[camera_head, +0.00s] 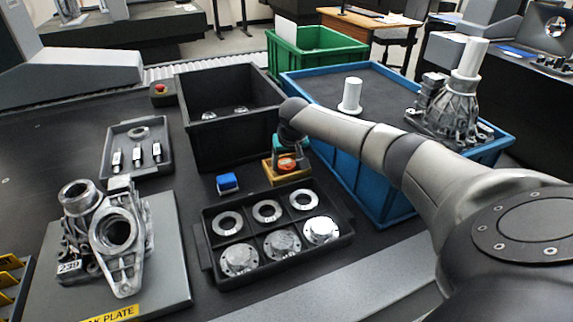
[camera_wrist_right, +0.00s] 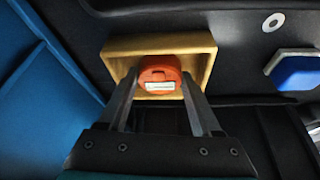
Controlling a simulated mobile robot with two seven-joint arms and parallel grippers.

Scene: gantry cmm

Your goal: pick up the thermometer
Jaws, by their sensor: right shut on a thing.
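The thermometer looks to be the small orange-red round device (camera_wrist_right: 159,72) with a pale display in the right wrist view. It shows at or just above the opening of a small wooden box (camera_wrist_right: 204,62); I cannot tell whether it touches the bottom. In the head view the thermometer (camera_head: 287,164) is partly hidden by my gripper, over the wooden box (camera_head: 270,171). My right gripper (camera_wrist_right: 159,84) has a finger on each side of the thermometer and is shut on it. My left gripper is not in view.
A black bin (camera_head: 225,148) stands behind the wooden box and a blue bin (camera_head: 362,190) to its right. A blue block (camera_head: 227,182) lies to the left. A black tray of metal rings and discs (camera_head: 210,262) is in front. Metal castings (camera_head: 120,250) stand at left on a plate.

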